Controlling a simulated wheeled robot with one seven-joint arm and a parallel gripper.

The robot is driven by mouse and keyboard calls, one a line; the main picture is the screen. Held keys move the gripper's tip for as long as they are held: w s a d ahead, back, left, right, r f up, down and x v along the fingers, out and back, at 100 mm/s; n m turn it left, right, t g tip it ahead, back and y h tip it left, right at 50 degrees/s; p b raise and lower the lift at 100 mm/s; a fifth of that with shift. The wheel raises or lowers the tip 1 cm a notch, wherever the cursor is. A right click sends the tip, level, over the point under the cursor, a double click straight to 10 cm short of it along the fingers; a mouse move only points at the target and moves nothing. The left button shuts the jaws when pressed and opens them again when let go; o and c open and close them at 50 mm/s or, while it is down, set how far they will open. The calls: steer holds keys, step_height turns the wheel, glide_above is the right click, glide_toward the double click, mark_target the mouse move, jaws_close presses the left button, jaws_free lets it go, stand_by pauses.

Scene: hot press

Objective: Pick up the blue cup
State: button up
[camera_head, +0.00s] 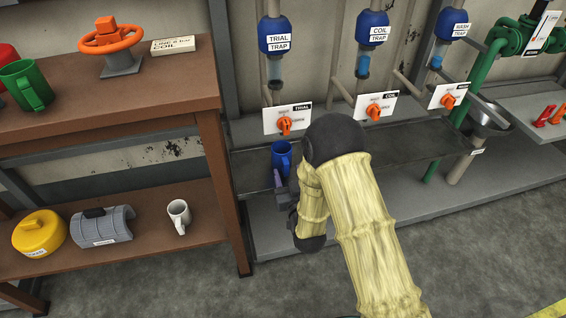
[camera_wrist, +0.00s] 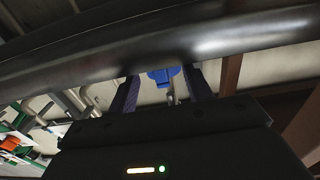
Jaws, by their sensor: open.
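The blue cup (camera_head: 281,158) stands upright on the dark lower ledge, below the TRIAL valve plate, in the head view. My gripper (camera_head: 279,181) is just in front of and below the cup, with its fingers close to the cup's lower part. Contact cannot be told. In the wrist view my gripper (camera_wrist: 161,92) has its two fingers apart with nothing clearly held. A blue shape shows between and beyond them; I cannot tell whether it is the cup or a trap.
A dark bar (camera_wrist: 190,42) crosses the wrist view close by. The TRIAL trap (camera_head: 277,35) and its orange valve (camera_head: 285,125) are above the cup. A wooden shelf (camera_head: 213,150) stands to the left, with a white mug (camera_head: 179,214) and a green mug (camera_head: 28,84).

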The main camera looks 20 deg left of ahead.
mark_target(287, 170)
steer(key=x, duration=0.3)
steer(key=shift+w+a+b, duration=0.1)
steer(key=shift+b, duration=0.25)
jaws_close()
